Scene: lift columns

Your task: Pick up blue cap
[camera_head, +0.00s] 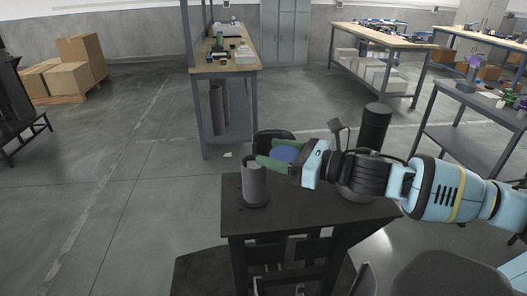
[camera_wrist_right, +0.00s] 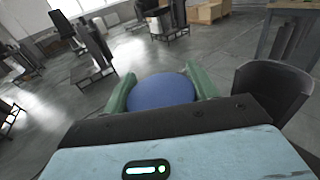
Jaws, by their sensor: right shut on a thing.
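The blue cap (camera_head: 286,153) is between the green fingers of my right gripper (camera_head: 272,154), above the far side of the small black table (camera_head: 300,218). In the right wrist view the round blue cap (camera_wrist_right: 162,92) fills the gap between the two green fingers of the right gripper (camera_wrist_right: 161,88), which is shut on it. A grey upright cylinder (camera_head: 254,182) stands on the table just left of and nearer than the gripper. My left gripper is not in view.
A tall black cylinder (camera_head: 375,126) rises behind my right forearm. A dark open-topped container (camera_head: 272,136) shows behind the gripper. It also shows at the right in the wrist view (camera_wrist_right: 272,88). Workbenches (camera_head: 225,68) stand farther back.

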